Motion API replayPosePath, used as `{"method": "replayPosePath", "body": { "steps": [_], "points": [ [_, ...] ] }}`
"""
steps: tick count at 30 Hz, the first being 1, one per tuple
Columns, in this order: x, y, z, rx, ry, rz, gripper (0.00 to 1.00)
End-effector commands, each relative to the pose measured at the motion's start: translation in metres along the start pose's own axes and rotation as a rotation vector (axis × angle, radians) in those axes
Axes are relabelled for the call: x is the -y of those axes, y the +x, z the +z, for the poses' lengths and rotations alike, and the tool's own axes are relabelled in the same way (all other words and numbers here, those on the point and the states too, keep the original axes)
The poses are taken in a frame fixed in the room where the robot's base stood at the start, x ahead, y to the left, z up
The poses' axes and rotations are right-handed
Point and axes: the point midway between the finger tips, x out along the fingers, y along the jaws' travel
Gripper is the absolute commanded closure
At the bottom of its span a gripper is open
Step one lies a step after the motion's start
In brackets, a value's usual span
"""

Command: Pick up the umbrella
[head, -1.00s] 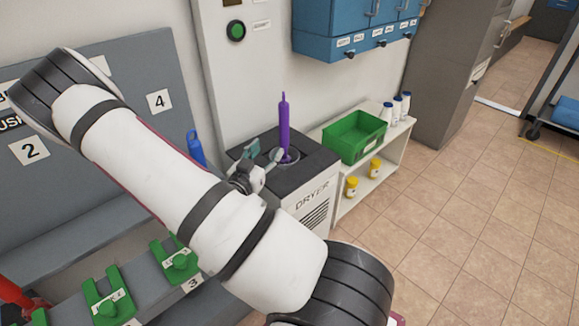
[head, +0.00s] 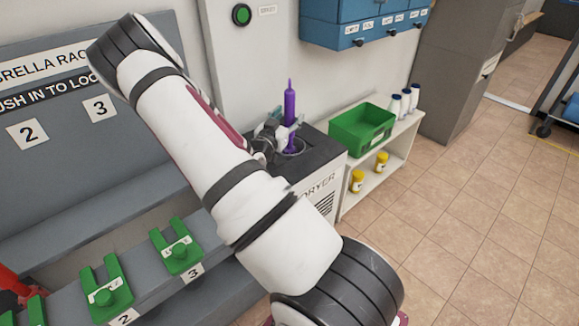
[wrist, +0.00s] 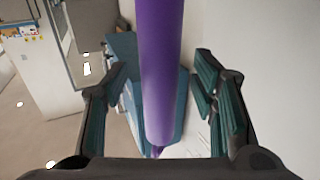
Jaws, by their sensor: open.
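A purple folded umbrella (head: 290,115) stands upright in the round opening on top of the dryer (head: 328,162) in the head view. My gripper (head: 280,127) is at the umbrella, above the dryer top. In the wrist view the purple shaft (wrist: 160,70) runs down the middle between the two green-padded fingers of my gripper (wrist: 160,95). The fingers stand open, with a gap on both sides of the umbrella. The umbrella's lower end is hidden inside the dryer in the head view.
A white shelf (head: 398,150) right of the dryer holds a green bin (head: 362,130), white bottles (head: 405,100) and yellow jars (head: 358,181). A blue wall cabinet (head: 365,25) hangs above. A grey umbrella rack (head: 60,120) with green latches (head: 177,246) stands left. The tiled floor at right is clear.

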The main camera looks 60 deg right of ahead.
Motion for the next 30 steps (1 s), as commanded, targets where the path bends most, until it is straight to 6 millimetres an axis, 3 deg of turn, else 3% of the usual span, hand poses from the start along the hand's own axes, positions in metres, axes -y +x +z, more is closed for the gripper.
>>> {"method": "replayPosePath", "body": {
  "steps": [4, 11, 18, 30],
  "points": [
    [-0.0004, 0.0126, 0.0001, 0.0, -0.001, 0.0, 0.47],
    [-0.0003, 0.0137, -0.0004, 0.0, -0.002, 0.0, 0.47],
    [-0.0002, 0.0135, -0.0004, 0.0, -0.001, 0.0, 0.99],
    [0.0, 0.0135, -0.0019, -0.001, 0.0, -0.001, 1.0]
  ]
}}
